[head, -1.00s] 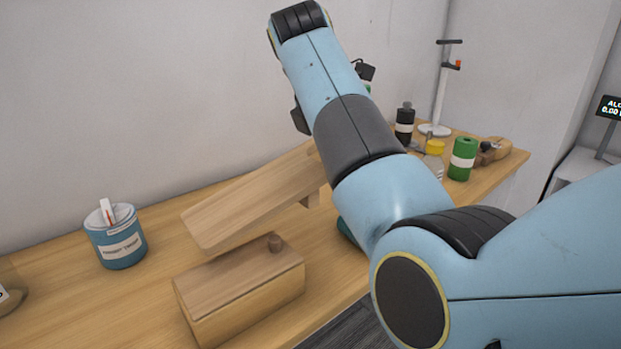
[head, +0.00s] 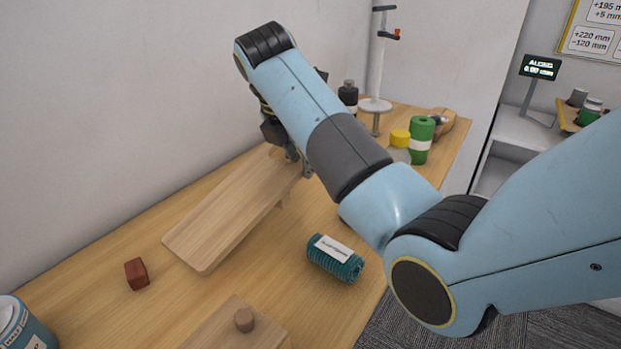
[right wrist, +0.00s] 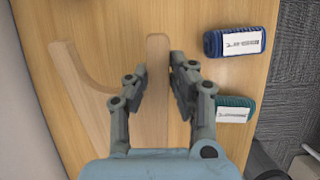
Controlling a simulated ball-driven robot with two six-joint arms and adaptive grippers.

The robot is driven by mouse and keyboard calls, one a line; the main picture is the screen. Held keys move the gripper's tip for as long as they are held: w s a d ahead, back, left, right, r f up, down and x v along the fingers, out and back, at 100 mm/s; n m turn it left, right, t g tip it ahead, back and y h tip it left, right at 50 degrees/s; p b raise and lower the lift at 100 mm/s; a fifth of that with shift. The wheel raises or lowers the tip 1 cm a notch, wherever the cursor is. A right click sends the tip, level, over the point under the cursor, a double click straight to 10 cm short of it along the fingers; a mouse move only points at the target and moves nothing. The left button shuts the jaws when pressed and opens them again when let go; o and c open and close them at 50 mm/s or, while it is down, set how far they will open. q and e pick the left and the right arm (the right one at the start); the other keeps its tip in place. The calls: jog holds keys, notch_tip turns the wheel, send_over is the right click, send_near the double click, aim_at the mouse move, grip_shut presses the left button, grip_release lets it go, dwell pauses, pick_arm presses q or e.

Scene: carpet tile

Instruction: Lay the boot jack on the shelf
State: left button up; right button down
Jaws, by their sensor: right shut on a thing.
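The boot jack (head: 225,220) is a pale wooden board with a small cleat under it. It slants along the bench, its plain end towards me. Whether it touches the bench top I cannot tell. My right gripper (head: 298,166) is at its far end, partly hidden by my arm. In the right wrist view my right gripper (right wrist: 160,75) is shut on one prong of the boot jack (right wrist: 157,110), beside its curved notch. My left gripper is not in view. I cannot pick out a shelf for certain.
A teal ribbed roll (head: 335,258) lies right of the board; a dark blue roll (right wrist: 234,41) shows in the wrist view. A red-brown block (head: 137,273), a wooden box (head: 225,335) and a blue tin (head: 22,330) stand nearer. A green can (head: 420,140) and a stand (head: 378,60) are farther back.

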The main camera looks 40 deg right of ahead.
jog(key=f, duration=0.1)
jog(key=d+f, duration=0.1)
jog(key=f, duration=0.1)
jog(key=s+f, duration=0.1)
jog(key=f, duration=0.1)
jog(key=shift+d+f, duration=0.15)
jog(key=shift+d, duration=0.25)
jog(key=c, duration=1.1)
grip_release()
jog(key=shift+c, duration=0.2)
